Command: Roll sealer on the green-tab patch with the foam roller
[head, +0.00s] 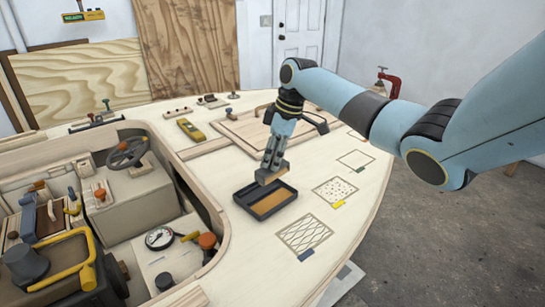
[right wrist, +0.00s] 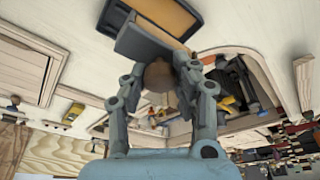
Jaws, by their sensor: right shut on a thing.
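My right gripper (head: 268,166) is shut on a grey block-shaped tool with a tan lower edge, taken as the foam roller (head: 271,174). In the right wrist view the roller's grey body (right wrist: 148,40) and a round brown handle (right wrist: 158,76) show between the fingers. The roller is low over the dark sealer tray (head: 245,201), at its back edge; whether it touches the amber sealer (head: 268,203) I cannot tell. A plain outlined patch (head: 355,159) lies to the right; its small tab looks green but is hard to make out. My left gripper is not in view.
A dotted patch (head: 335,191) with a yellow tab and a cross-hatched patch (head: 305,233) with a blue tab lie right of the tray. The cockpit opening with a gauge (head: 159,238) is at left. A wooden hatch board (head: 240,131) lies behind.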

